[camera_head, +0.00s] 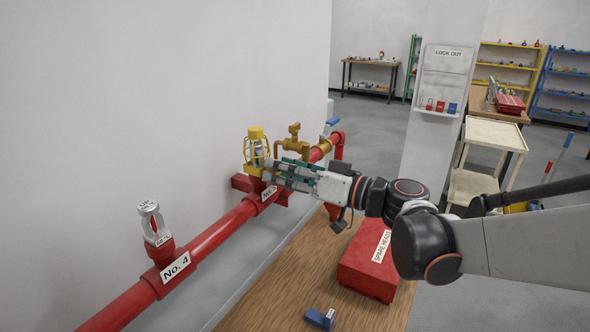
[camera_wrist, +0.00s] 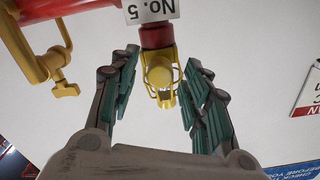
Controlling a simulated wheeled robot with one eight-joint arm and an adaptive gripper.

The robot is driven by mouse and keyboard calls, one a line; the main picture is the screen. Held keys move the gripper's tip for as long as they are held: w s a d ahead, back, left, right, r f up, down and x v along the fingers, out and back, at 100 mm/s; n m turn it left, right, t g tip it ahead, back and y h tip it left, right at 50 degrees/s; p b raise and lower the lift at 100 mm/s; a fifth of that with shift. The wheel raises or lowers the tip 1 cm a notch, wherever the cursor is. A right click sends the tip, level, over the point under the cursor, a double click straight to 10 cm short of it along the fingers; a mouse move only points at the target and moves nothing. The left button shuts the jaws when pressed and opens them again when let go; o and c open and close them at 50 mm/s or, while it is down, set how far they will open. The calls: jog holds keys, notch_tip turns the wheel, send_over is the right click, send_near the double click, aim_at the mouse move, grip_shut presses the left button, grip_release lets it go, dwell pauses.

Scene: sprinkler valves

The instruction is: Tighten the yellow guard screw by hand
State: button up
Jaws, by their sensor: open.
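A yellow wire guard (camera_head: 257,156) surrounds a sprinkler head on the red pipe, above the No. 5 label. A yellow knob-like cap (camera_head: 255,133), apparently the guard screw, tops it in the head view. In the wrist view the guard (camera_wrist: 162,62) hangs from the red fitting, with a small yellow part (camera_wrist: 167,101) at its lower end. My gripper (camera_head: 275,169) reaches in from the right, just beside the guard. In the wrist view its green-padded fingers (camera_wrist: 158,78) are spread on both sides of the guard, with visible gaps. It holds nothing.
The red pipe (camera_head: 222,228) runs along the wall, with a second sprinkler (camera_head: 152,224) labelled No. 4 nearer. A brass valve (camera_head: 293,143) stands just behind the guard. A wooden table (camera_head: 282,290) below carries a red box (camera_head: 362,268) and a small blue item (camera_head: 320,318).

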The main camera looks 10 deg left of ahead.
jog(key=shift+w+a, duration=0.15)
jog(key=shift+a, duration=0.1)
grip_shut()
